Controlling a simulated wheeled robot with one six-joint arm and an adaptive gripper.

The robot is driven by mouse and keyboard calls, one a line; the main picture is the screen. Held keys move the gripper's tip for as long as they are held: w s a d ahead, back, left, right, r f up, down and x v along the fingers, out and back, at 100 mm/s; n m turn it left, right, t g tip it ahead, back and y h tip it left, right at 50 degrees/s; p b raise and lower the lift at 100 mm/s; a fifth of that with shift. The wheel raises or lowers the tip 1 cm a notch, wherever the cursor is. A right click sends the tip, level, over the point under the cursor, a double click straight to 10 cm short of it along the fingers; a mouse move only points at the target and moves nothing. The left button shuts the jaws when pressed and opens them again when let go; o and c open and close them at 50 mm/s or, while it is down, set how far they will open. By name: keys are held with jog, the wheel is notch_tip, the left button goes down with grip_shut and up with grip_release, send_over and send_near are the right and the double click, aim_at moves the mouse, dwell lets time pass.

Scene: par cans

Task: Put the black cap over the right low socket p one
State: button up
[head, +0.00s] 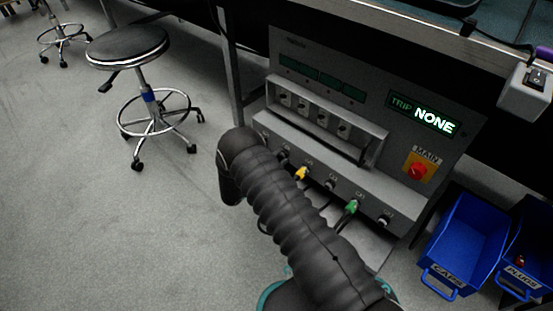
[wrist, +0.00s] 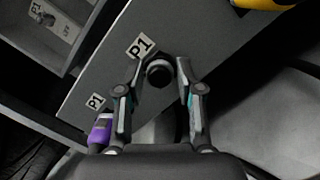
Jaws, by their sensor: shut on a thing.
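My gripper (wrist: 161,66) is shut on the black cap (wrist: 158,76), a dark round piece between its fingertips in the wrist view. The cap is right beside a P1 label (wrist: 141,47) on the grey panel ledge (wrist: 110,60). The low socket by this label is not seen apart from the cap, and I cannot tell whether the cap touches or covers it. A second P1 label (wrist: 96,102) sits lower left, next to a purple plug (wrist: 101,131). In the head view my arm hides the gripper and cap.
The grey power unit (head: 290,52) has a display reading TRIP NONE (head: 425,114) and a red MAIN switch (head: 418,171). Its ledge carries a yellow plug (head: 301,173) and a green plug (head: 351,207). Blue CAPS (head: 450,283) and PLUGS (head: 522,281) bins stand right; a stool (head: 128,45) stands left.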

jog(key=o, duration=0.8)
jog(key=shift+o, duration=0.2)
jog(key=shift+s+a, duration=0.1)
jog(key=v, duration=1.1)
jog(key=shift+s+a, duration=0.3)
